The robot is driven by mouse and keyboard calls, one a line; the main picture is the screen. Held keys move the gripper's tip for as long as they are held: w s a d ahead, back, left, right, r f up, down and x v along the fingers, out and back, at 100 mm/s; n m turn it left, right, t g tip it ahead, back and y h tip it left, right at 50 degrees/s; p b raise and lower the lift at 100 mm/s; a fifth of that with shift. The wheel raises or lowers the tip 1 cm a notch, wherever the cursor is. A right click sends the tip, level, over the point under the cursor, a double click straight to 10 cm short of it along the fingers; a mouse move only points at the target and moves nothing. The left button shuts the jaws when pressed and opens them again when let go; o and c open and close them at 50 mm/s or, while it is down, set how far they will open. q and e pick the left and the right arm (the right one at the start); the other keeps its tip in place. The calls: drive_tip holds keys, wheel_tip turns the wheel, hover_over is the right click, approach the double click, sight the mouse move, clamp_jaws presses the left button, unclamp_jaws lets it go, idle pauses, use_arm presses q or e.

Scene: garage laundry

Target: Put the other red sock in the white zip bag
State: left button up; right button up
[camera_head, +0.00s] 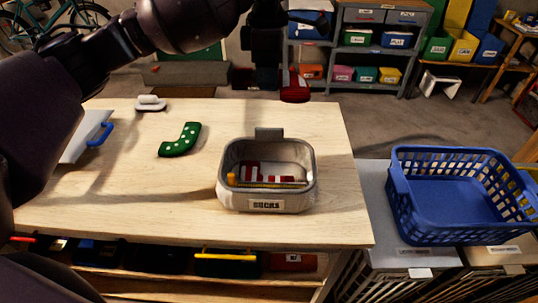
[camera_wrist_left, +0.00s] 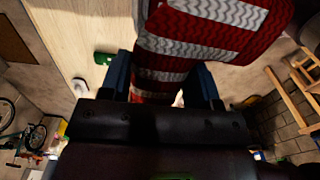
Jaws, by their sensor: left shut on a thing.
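My left gripper (camera_head: 268,76) is raised above the far edge of the table, behind the bag. It is shut on a red sock (camera_head: 295,88); the left wrist view shows the sock's red and white stripes (camera_wrist_left: 205,42) between the gripper's fingers (camera_wrist_left: 163,82). The white zip bag (camera_head: 231,193), a pale open pouch labelled "SOCKS", stands on the table. A red-and-white striped sock (camera_head: 252,172) lies inside it. A yellow strip crosses the bag's opening, partly in front of that sock. My right gripper is not in view.
A green dotted sock (camera_head: 181,140) lies on the wooden table (camera_head: 130,202), left of the bag. A white-handled item (camera_head: 150,103) and a blue-handled board (camera_head: 88,138) are at the table's left. A blue basket (camera_head: 450,195) stands to the right.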

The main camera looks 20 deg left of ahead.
use_arm(q)
hover_over(268, 151)
drive_tip(key=f, duration=1.3)
drive_tip(key=shift+w+f, duration=0.2)
drive_tip(key=shift+f, duration=0.05)
drive_tip(key=shift+f+b, duration=0.3)
drive_tip(key=shift+f, duration=0.1)
wheel_tip(268, 151, down, 4)
drive_tip(key=shift+r, duration=0.1)
drive_tip(key=shift+s, duration=0.15)
drive_tip(key=shift+f, duration=0.2)
